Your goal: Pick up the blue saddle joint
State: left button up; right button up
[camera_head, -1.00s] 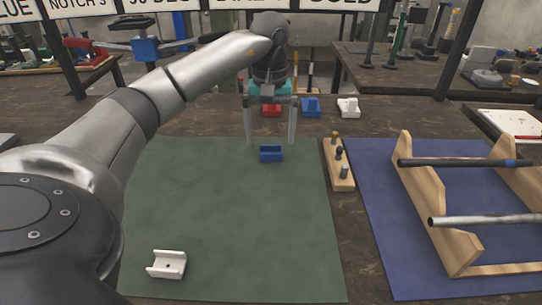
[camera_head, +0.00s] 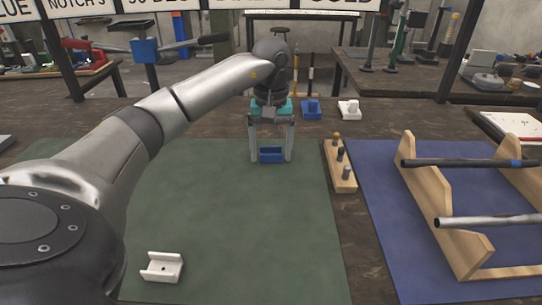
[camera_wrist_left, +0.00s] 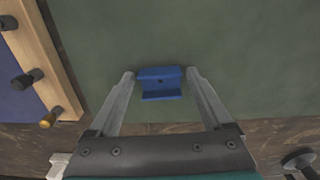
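The blue saddle joint (camera_head: 271,155) lies near the far edge of the green mat (camera_head: 225,215). My left gripper (camera_head: 271,158) points down over it, one finger on each side. In the left wrist view the blue saddle joint (camera_wrist_left: 160,84) sits between the fingertips of the left gripper (camera_wrist_left: 160,75), with a narrow gap showing at each side. The gripper is open and holds nothing. My right gripper is not in view.
A white saddle joint (camera_head: 162,267) lies at the mat's near left. Blue (camera_head: 311,109) and white (camera_head: 348,109) pieces stand behind the mat. A wooden peg block (camera_head: 340,166) is close on the right, then a wooden rack (camera_head: 440,215) with tubes.

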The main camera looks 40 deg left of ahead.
pick_arm(q)
jog(key=c, duration=1.1)
jog(key=shift+r, duration=0.1)
jog(key=shift+r, duration=0.4)
notch_tip(320, 180, up, 11)
jog(key=p, duration=0.5)
notch_tip(320, 180, up, 8)
jog(key=p, duration=0.5)
send_over(271, 159)
jog(key=shift+w+a, duration=0.3)
jog(key=shift+w, duration=0.05)
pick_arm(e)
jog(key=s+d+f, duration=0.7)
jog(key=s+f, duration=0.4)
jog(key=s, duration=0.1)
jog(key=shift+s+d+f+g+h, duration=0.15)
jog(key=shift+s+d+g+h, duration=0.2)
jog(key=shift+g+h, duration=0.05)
